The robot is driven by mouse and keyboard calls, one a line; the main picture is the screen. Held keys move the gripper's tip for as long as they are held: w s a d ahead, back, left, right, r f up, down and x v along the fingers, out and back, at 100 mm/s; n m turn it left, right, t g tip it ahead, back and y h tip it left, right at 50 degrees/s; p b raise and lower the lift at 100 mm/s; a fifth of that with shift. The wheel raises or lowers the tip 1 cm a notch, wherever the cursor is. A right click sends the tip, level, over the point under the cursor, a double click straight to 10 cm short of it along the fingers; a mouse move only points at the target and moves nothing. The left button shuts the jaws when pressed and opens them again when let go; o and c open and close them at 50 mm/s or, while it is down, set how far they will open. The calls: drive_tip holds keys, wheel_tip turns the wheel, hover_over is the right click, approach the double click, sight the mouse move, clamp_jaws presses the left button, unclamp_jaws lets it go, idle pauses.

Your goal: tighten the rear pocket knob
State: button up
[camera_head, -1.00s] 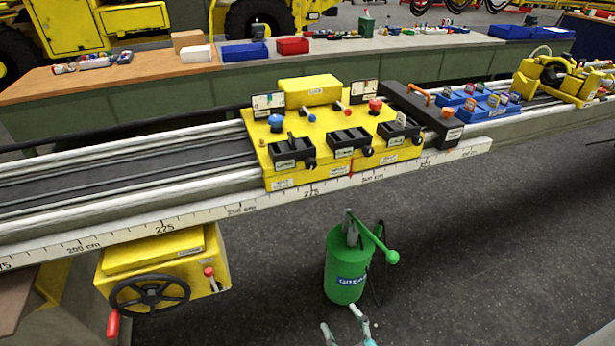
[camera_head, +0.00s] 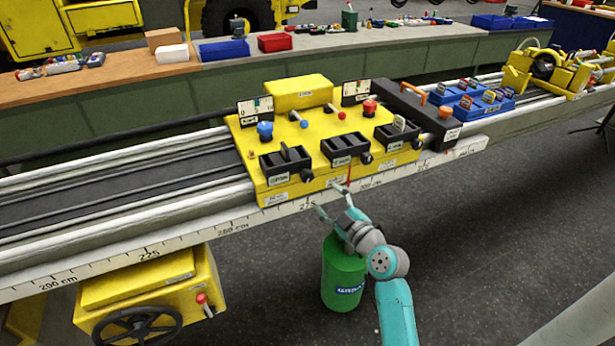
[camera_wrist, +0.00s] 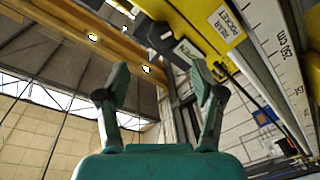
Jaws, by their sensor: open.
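The yellow carriage (camera_head: 325,135) sits on the long rail and has three black pockets with black knobs along its front. The leftmost black knob (camera_head: 306,175) appears to be the rear pocket knob. In the wrist view, a "REAR POCKET" label (camera_wrist: 226,24) is on the yellow face, with a dark knob-like part (camera_wrist: 160,38) beside it. My gripper (camera_head: 328,198) is open and empty at the carriage's lower front edge, below and right of that knob and apart from it. In the wrist view the spread fingers (camera_wrist: 157,88) hold nothing, and the dark part lies beyond them.
The ruled rail edge (camera_head: 225,233) runs just below the carriage. A green canister (camera_head: 343,275) stands on the floor behind my arm. A yellow box with a handwheel (camera_head: 137,328) hangs at lower left.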

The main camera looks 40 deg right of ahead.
sight(309, 178)
drive_tip(key=w, duration=0.3)
drive_tip(key=w+d, duration=0.1)
drive_tip(key=w, duration=0.6)
drive_tip(key=shift+d, duration=0.25)
drive_tip(key=c, duration=1.1)
